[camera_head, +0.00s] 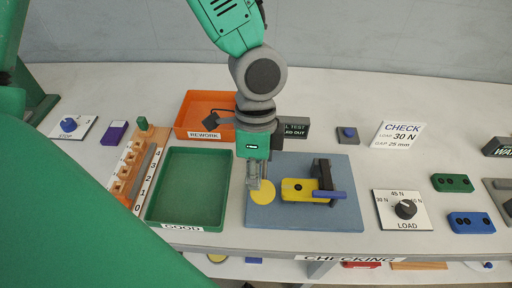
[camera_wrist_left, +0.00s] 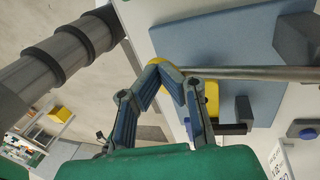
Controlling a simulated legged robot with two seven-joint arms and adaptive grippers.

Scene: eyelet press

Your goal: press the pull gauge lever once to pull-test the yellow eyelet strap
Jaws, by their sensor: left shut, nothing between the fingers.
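The yellow eyelet strap (camera_head: 298,190) lies on a blue-grey board (camera_head: 345,218), its right end at a black fixture (camera_head: 322,172). A blue-purple lever bar (camera_head: 330,194) crosses the front of this fixture. A yellow disc (camera_head: 263,193) is on the board left of the strap. My left gripper (camera_head: 254,184) points down over the board's left part, beside the disc and left of the strap and lever. It is shut and empty; its fingertips meet in the left wrist view (camera_wrist_left: 166,70), with yellow (camera_wrist_left: 211,98) partly hidden behind them. My right gripper is out of view.
A green tray (camera_head: 190,185) and an orange rework bin (camera_head: 192,122) stand left of the board. A load dial (camera_head: 405,209), a green block (camera_head: 452,183) and a blue block (camera_head: 471,222) are at the right.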

